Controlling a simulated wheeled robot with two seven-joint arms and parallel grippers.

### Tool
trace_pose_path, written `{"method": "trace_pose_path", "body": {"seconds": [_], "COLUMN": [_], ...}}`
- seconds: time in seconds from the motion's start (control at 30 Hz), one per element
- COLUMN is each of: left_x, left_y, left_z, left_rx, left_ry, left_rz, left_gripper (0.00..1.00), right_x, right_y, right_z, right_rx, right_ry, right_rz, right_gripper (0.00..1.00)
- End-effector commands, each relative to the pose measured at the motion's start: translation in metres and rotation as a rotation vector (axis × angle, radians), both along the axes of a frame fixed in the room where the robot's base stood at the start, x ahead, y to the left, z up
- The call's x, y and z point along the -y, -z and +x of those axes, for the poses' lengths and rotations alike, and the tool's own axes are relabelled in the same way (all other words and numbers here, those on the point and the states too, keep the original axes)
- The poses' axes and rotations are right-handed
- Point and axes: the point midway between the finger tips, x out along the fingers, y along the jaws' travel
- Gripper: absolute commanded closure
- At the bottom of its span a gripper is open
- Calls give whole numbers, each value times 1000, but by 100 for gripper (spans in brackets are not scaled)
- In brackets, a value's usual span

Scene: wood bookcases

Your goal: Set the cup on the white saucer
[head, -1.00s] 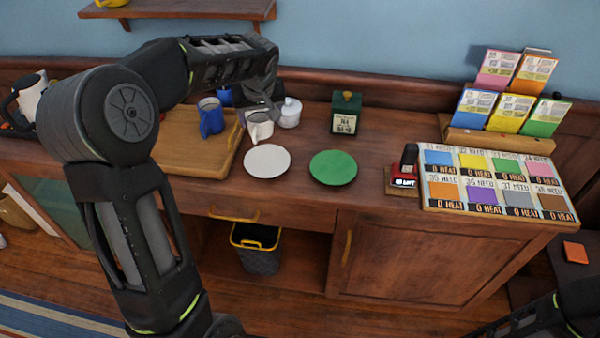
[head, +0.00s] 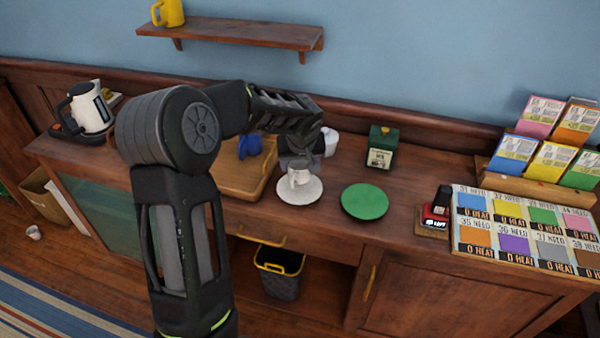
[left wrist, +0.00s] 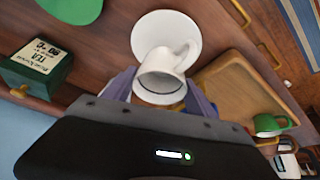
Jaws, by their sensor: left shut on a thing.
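The white cup (head: 298,174) is over the white saucer (head: 301,191) on the wooden counter. In the left wrist view the cup (left wrist: 163,78) overlaps the near part of the saucer (left wrist: 166,30); whether it touches the saucer I cannot tell. My left gripper (head: 300,160) reaches the cup from behind, and its fingers are shut on it. In the left wrist view the cup's open mouth faces the camera and its handle points right. My right gripper is not in view.
A green plate (head: 365,201) lies right of the saucer. A wooden tray (head: 240,180) with a blue cup (head: 249,146) is on the left. A white lidded pot (head: 330,141) and a green tea box (head: 382,147) stand behind. A red stamp (head: 436,212) is farther right.

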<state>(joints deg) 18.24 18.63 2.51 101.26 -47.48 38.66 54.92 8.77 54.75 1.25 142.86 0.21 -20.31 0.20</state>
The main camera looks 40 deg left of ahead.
Motion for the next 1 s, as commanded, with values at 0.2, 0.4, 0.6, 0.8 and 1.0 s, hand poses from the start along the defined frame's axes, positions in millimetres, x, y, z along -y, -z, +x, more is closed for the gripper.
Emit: {"method": "trace_pose_path", "body": {"seconds": [0.2, 0.4, 0.6, 0.8, 1.0], "left_x": [0, 1, 1, 0, 0], "left_y": [0, 21, 37, 37, 40], "left_z": [0, -1, 0, 0, 0], "left_rx": [1, -4, 2, 2, 1], "left_ry": [0, 2, 2, 2, 1], "left_rz": [1, 0, 0, 0, 0], "left_gripper": [82, 82, 82, 82, 31], "right_x": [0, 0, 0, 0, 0], "right_y": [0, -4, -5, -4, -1], "right_z": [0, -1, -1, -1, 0], "right_rx": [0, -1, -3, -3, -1], "right_ry": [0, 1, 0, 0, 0], "right_rz": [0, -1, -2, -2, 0], "right_gripper": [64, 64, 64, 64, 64]}}
